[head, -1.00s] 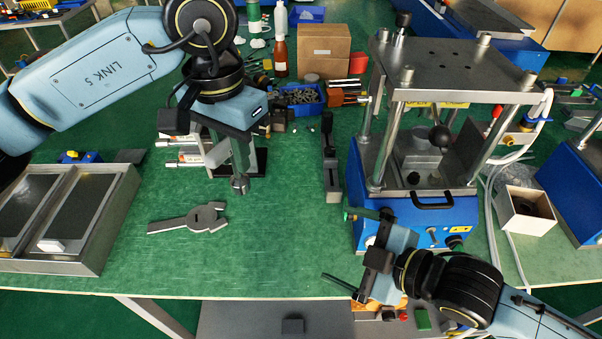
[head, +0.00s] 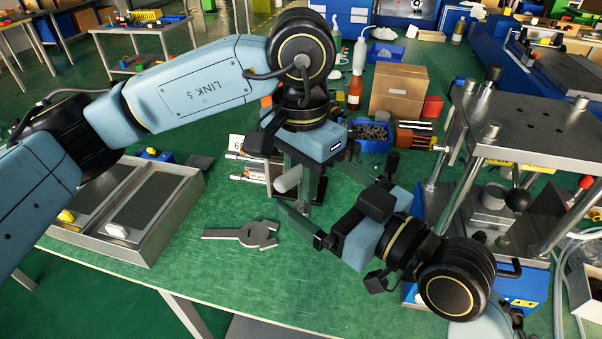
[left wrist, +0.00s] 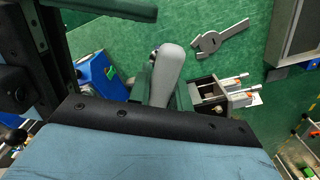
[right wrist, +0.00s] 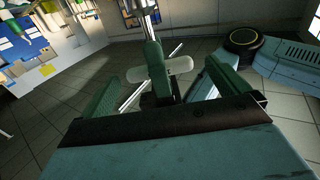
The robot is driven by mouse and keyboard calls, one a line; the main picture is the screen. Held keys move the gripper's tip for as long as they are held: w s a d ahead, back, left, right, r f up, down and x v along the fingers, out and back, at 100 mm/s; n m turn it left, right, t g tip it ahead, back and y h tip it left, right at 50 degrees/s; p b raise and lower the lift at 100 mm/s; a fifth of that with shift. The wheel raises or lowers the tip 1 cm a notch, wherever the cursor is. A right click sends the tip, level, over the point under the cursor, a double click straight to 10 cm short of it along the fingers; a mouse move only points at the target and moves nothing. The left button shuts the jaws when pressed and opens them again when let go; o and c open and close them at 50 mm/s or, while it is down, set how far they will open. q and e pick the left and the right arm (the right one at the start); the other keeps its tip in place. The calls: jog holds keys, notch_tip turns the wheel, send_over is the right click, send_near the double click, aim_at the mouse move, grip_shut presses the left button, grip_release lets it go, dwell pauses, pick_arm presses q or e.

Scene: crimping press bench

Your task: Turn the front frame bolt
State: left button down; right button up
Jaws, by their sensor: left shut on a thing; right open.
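My left gripper (head: 306,195) points down above the bench, shut on a pale grey rounded cylinder (head: 288,179). In the left wrist view the cylinder (left wrist: 168,68) sits between the green fingers. My right gripper (head: 318,188) is open and reaches in from the right. In the right wrist view its two fingers (right wrist: 160,85) stand apart on either side of the cylinder (right wrist: 178,67); I cannot tell whether they touch it. A grey open-ended wrench (head: 255,235) lies flat on the green bench. The press's top plate (head: 545,125) carries bolt heads, one at its near corner (head: 493,131).
A metal two-bay tray (head: 150,215) stands at the left.

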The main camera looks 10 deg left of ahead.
aim_at(297, 174)
jog(key=x, duration=0.5)
jog(key=c, duration=0.9)
pick_arm(q)
jog(key=c, duration=1.2)
grip_release()
